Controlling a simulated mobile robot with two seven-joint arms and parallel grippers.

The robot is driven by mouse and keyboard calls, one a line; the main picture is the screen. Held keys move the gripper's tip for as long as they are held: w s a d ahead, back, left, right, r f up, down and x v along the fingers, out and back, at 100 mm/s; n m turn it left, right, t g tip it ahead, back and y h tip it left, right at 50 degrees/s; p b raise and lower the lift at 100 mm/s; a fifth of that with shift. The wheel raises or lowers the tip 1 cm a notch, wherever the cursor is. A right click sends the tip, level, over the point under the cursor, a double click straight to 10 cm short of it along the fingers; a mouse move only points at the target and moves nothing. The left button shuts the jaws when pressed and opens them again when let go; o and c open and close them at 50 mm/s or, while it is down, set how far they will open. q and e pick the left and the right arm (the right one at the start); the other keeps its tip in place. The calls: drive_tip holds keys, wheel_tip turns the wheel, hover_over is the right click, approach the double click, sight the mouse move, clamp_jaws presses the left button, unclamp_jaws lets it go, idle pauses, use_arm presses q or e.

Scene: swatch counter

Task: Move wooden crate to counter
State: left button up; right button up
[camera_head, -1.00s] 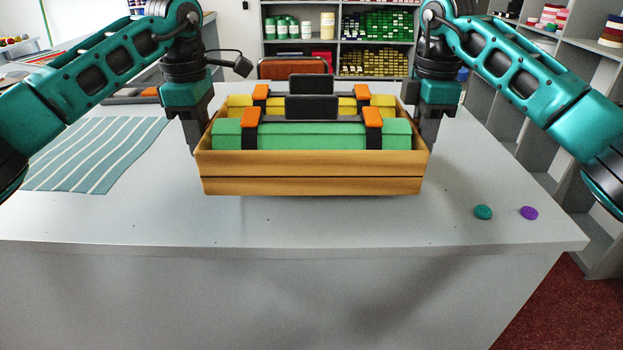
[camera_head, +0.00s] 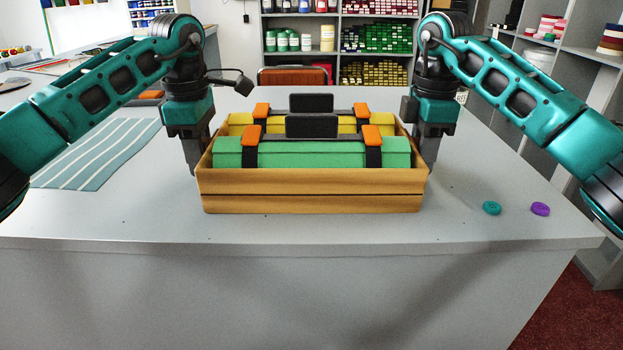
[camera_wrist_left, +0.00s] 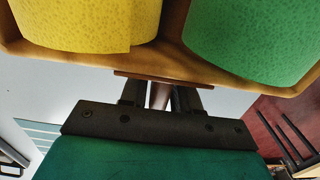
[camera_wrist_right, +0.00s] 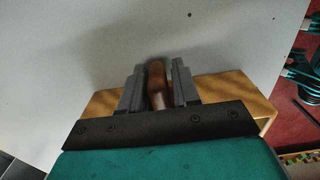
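The wooden crate (camera_head: 310,191) is level over the middle of the counter (camera_head: 120,218), near its front edge. Its underside appears at or very close to the top; contact cannot be told. It holds a green roll (camera_head: 310,153) and a yellow roll (camera_head: 350,125), each with orange clips and a dark handle. My left gripper (camera_head: 191,160) is at the crate's left end, with a brown grip between its fingers in the left wrist view (camera_wrist_left: 160,97). My right gripper (camera_head: 432,155) is at the right end, likewise around a brown grip in the right wrist view (camera_wrist_right: 158,88).
A teal button (camera_head: 491,208) and a purple button (camera_head: 540,209) lie right of the crate. A striped cloth (camera_head: 95,153) lies on the left. An orange-brown chair back (camera_head: 292,75) stands behind the counter. Stocked shelves (camera_head: 335,45) are at the back.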

use_arm(q)
drive_tip(key=shift+o, duration=1.3)
use_arm(e)
drive_tip(key=shift+o, duration=1.3)
use_arm(q)
drive_tip(key=shift+r, duration=0.15)
wheel_tip(320, 180, up, 12)
drive_tip(key=shift+f, duration=0.25)
drive_tip(key=shift+r, duration=0.15)
use_arm(e)
drive_tip(key=shift+r, duration=0.2)
wheel_tip(320, 180, up, 12)
drive_tip(key=shift+f, duration=0.15)
